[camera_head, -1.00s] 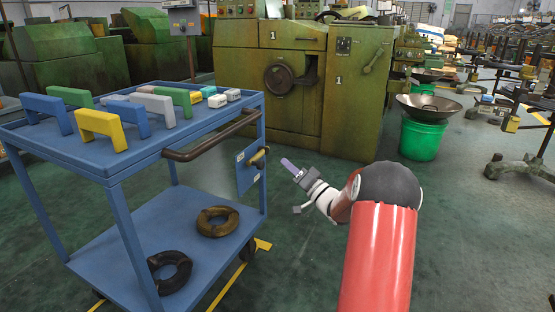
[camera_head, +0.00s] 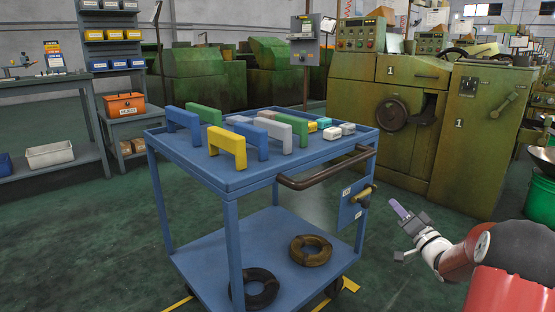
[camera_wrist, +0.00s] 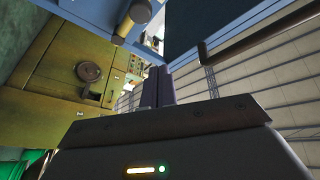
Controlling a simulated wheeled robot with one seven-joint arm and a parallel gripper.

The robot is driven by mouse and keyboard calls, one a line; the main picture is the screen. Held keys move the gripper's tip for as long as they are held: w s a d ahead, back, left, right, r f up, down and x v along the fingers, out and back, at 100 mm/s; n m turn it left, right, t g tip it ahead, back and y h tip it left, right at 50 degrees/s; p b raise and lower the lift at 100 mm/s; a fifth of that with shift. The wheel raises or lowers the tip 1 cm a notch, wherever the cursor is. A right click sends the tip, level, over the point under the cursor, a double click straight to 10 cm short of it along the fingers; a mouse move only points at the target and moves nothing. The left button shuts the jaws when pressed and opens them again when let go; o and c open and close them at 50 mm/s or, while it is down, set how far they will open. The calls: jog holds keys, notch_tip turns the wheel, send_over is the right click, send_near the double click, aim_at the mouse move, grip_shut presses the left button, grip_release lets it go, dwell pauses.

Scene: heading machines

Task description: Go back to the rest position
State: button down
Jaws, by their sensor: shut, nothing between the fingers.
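My gripper (camera_head: 398,208) is at the lower right of the head view, at the end of my red and white arm. It is to the right of the blue cart (camera_head: 230,200), a short way from the cart's side panel, and holds nothing. In the wrist view its two purple-grey fingers (camera_wrist: 158,82) are together with nothing between them. Part of the cart shows at the top of the wrist view.
The cart carries yellow, blue, green and grey handle-shaped blocks (camera_head: 228,152) and two dark rings (camera_head: 311,250) below. A green machine (camera_head: 400,115) stands behind. Floor left of the cart is clear.

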jog(key=s+a+r+g+h+p, duration=0.45)
jog(key=s+a+r+h, duration=0.3)
jog(key=a+r, duration=0.35)
jog(key=s+a+f+n+g+p, duration=0.1)
jog(key=s+a+g, duration=0.2)
jog(key=s, duration=0.7)
jog(key=s+a+f+n+g+y+p, duration=0.1)
jog(key=s+a, duration=0.4)
jog(key=s, duration=0.5)
jog(key=s+a+f+n+g+p, duration=0.1)
jog(key=s+a+n+g, duration=0.2)
jog(key=s+g, duration=0.3)
jog(key=s+a, duration=0.1)
jog(key=s, duration=0.3)
jog(key=shift+s+a+y+p, duration=0.2)
jog(key=shift+a+y+p, duration=0.15)
jog(key=shift+a, duration=0.05)
